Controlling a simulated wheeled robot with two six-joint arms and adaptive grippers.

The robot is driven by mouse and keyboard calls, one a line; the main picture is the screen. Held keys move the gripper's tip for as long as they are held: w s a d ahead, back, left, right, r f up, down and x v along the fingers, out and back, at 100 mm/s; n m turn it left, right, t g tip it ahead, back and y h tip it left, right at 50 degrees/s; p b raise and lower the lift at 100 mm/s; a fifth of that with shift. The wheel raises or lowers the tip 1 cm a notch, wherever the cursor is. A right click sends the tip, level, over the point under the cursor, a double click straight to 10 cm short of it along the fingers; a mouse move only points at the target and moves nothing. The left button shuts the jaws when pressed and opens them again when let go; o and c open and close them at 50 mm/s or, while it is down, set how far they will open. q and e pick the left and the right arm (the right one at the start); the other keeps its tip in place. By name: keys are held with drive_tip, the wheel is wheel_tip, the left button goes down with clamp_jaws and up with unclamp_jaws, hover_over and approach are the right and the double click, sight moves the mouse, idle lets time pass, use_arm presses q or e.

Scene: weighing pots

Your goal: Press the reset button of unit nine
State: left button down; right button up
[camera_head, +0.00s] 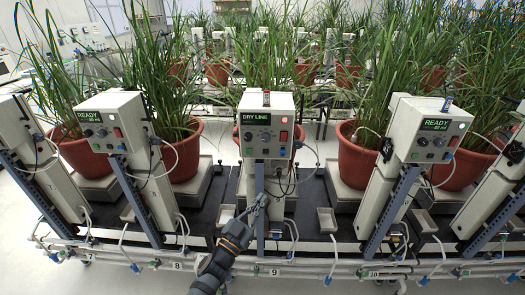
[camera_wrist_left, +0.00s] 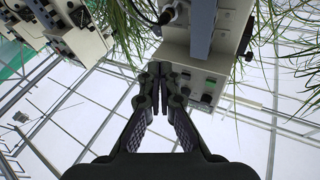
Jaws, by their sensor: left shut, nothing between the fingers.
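The control box of unit nine (camera_head: 267,104) is white, on a blue-grey post (camera_head: 260,185) above the label 9 (camera_head: 274,271). Its green screen (camera_head: 256,119) reads DRY LINE. Below are dark knobs, with a red control (camera_head: 283,136) to their right; I cannot tell which control is the reset button. My left gripper (camera_head: 259,202) is shut and empty, in front of the post and below the box, apart from its face. In the left wrist view the shut fingers (camera_wrist_left: 159,88) point up toward the box (camera_wrist_left: 190,62), seen from below. My right gripper is not in view.
Neighbouring boxes (camera_head: 112,122) (camera_head: 432,128) show READY. Red pots (camera_head: 182,157) (camera_head: 356,160) with tall grass stand behind. A white pipe rail (camera_head: 150,253) runs along the front. Loose cables hang under the unit nine box. A small white tray (camera_head: 326,220) lies right of the post.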

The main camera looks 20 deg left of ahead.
use_arm(q)
wheel_tip(320, 180, up, 11)
drive_tip(key=s+d+m+t+h, duration=0.1)
drive_tip(key=s+m+h, duration=0.1)
drive_tip(key=h, duration=0.1)
drive_tip(key=shift+s+d+m+h, duration=0.15)
drive_tip(key=shift+d+m+h, duration=0.05)
drive_tip(key=shift+m+h, duration=0.1)
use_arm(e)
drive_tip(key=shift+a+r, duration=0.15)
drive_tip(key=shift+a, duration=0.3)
use_arm(q)
drive_tip(key=shift+f, duration=0.1)
drive_tip(key=b, duration=0.2)
approach(273, 146)
drive_tip(key=w+d+r, duration=0.1)
drive_tip(key=d+r, duration=0.1)
drive_tip(key=shift+w, duration=1)
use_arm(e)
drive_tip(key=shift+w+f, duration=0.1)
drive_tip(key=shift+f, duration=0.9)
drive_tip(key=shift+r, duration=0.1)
use_arm(q)
drive_tip(key=shift+w+a, duration=0.15)
drive_tip(key=shift+w, duration=0.25)
